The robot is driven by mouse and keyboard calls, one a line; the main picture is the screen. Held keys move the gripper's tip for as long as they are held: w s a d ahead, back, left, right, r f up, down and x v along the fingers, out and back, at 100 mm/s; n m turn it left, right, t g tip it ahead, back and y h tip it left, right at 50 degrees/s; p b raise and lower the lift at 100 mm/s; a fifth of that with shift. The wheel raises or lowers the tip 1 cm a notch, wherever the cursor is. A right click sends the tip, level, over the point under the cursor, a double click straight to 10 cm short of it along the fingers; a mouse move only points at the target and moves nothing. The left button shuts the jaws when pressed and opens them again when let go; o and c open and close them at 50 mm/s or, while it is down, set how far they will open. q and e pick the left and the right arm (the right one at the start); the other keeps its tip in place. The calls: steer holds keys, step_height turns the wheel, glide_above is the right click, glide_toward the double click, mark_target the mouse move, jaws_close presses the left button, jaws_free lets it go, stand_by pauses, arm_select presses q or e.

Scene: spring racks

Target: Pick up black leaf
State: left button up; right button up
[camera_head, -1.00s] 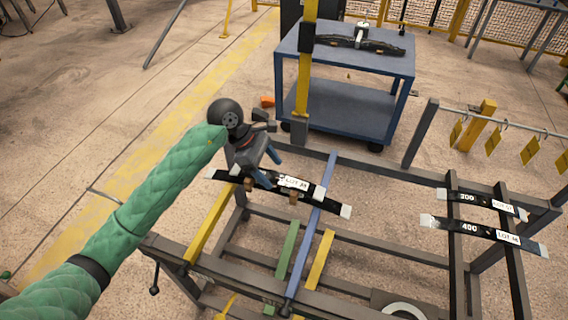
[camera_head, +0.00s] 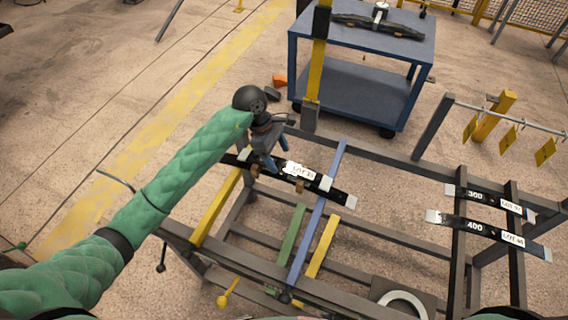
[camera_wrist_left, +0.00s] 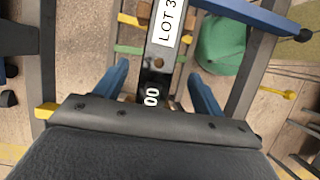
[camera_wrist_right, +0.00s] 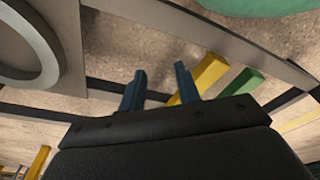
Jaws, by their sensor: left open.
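A black leaf (camera_head: 310,183) with a white LOT label lies across the bars of the near rack, with a pale end piece at its right. It also shows in the left wrist view (camera_wrist_left: 157,65), running between my fingers. My left gripper (camera_head: 277,156) is over the leaf, left of its label. In the left wrist view its blue fingers (camera_wrist_left: 160,90) stand apart, one on each side of the leaf. Whether they touch it is not clear. My right gripper (camera_wrist_right: 160,84) shows only in its wrist view, with fingers apart and no object held between them.
Two more black leaves, marked 300 (camera_head: 475,197) and 400 (camera_head: 475,226), lie on the rack's right part. A blue trolley (camera_head: 360,90) stands behind, and a yellow post (camera_head: 317,70) rises before it. Yellow tags (camera_head: 508,139) hang at the right.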

mark_target(284, 164)
arm_select(q)
steer(key=shift+p+x, duration=0.65)
steer(key=shift+x, duration=0.35)
steer(key=shift+d+f, duration=0.3)
steer(key=shift+f, duration=0.25)
arm_select(e)
steer(key=shift+s+d+f, duration=0.3)
steer(key=shift+f, duration=0.3)
steer(key=shift+s+d+f, duration=0.3)
steer(key=shift+s+f, duration=0.05)
steer(key=shift+f, duration=0.3)
steer(key=shift+s+d+f, duration=0.3)
steer(key=shift+f, duration=0.3)
arm_select(q)
steer(key=c, duration=1.2)
steer(key=shift+o, duration=0.2)
arm_select(e)
steer(key=shift+d, duration=0.1)
